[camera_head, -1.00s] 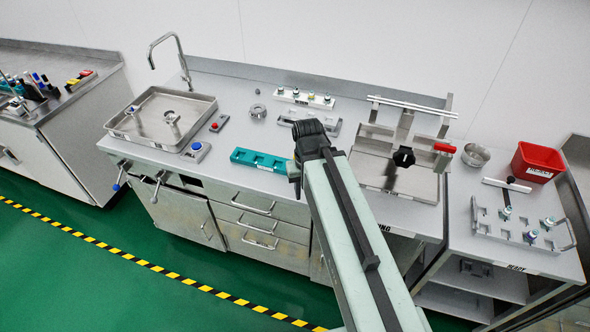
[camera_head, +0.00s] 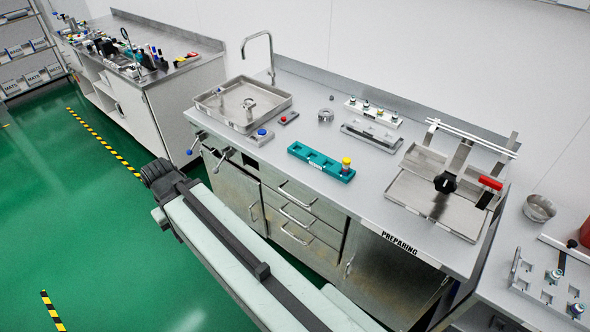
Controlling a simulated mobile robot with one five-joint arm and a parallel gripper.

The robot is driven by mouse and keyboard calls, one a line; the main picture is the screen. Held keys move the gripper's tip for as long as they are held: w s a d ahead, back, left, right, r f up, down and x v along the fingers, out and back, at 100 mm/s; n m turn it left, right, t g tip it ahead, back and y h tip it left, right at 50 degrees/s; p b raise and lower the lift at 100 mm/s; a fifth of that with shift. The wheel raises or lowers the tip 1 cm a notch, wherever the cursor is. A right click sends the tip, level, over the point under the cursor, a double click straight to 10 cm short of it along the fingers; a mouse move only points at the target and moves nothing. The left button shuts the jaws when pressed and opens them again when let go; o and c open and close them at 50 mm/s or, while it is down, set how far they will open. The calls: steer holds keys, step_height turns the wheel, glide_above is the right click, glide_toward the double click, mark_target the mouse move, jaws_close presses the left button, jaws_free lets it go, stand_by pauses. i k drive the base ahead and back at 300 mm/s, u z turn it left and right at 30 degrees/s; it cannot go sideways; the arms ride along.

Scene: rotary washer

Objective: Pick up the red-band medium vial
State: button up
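A small vial (camera_head: 346,165) with a yellow top and what looks like a reddish band stands upright at the right end of a teal rack (camera_head: 318,160) on the middle counter. It is the only vial I see in that rack. The dark end of my arm (camera_head: 165,178) is at the left, over the green floor in the picture, well apart from the rack. My gripper's fingers cannot be made out there, so I cannot tell whether they are open or shut.
Behind the rack are a white holder (camera_head: 373,113) with several small vials and a grey metal block (camera_head: 371,137). The counter in front of the stand is clear.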

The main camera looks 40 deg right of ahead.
mark_target(345, 171)
steer(key=u, duration=1.05)
steer(key=k, duration=1.15)
steer(key=u, duration=0.2)
